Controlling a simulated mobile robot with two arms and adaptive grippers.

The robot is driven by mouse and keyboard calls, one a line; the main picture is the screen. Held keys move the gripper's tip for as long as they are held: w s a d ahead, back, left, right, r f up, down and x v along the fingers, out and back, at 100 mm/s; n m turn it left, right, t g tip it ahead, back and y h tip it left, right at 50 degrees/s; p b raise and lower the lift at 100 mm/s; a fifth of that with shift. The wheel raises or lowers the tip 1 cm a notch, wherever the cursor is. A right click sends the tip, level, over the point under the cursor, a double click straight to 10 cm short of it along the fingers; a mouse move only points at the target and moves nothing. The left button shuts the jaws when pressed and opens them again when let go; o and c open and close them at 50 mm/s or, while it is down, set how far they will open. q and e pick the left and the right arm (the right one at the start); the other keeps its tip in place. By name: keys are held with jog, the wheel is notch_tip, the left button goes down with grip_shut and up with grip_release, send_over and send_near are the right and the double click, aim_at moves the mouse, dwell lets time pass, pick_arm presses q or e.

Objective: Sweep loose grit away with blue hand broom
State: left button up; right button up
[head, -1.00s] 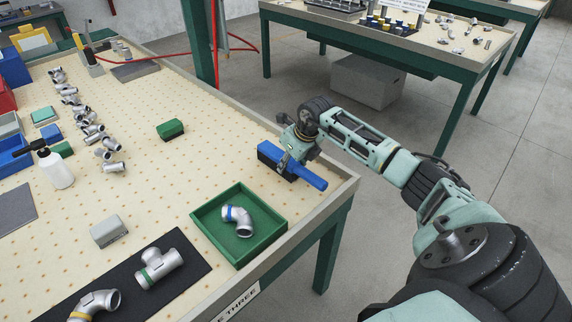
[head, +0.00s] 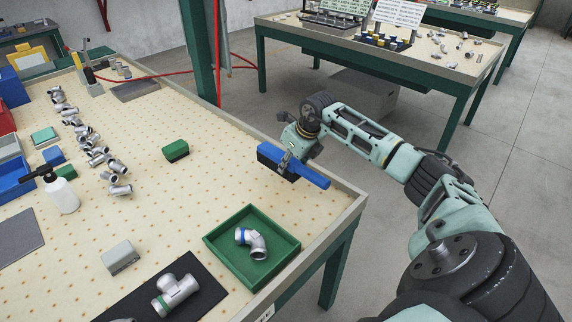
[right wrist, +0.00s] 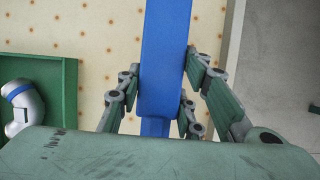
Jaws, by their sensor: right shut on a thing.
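The blue hand broom (head: 312,176) is at the right edge of the table in the head view, its dark bristles below the blue block. My right gripper (head: 288,160) is shut on it. In the right wrist view the broom (right wrist: 166,50) runs upright between the fingers of my right gripper (right wrist: 158,97). I cannot tell whether the bristles touch the tabletop (head: 215,150). No loose grit can be made out; the tabletop has a pattern of small orange dots. My left gripper is not in view.
A green tray (head: 222,240) holding a pipe elbow (head: 252,241) lies in front of the broom. A green block (head: 176,150), a grey block (head: 120,257), a spray bottle (head: 62,192) and several metal fittings (head: 98,155) stand further left. Tabletop around the broom is clear.

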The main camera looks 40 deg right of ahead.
jog(key=shift+a+r+p, duration=0.1)
jog(key=shift+r+p, duration=0.25)
jog(key=shift+r, duration=0.7)
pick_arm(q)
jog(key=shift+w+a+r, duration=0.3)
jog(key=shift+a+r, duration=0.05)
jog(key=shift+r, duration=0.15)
pick_arm(e)
jog(key=shift+f, duration=0.1)
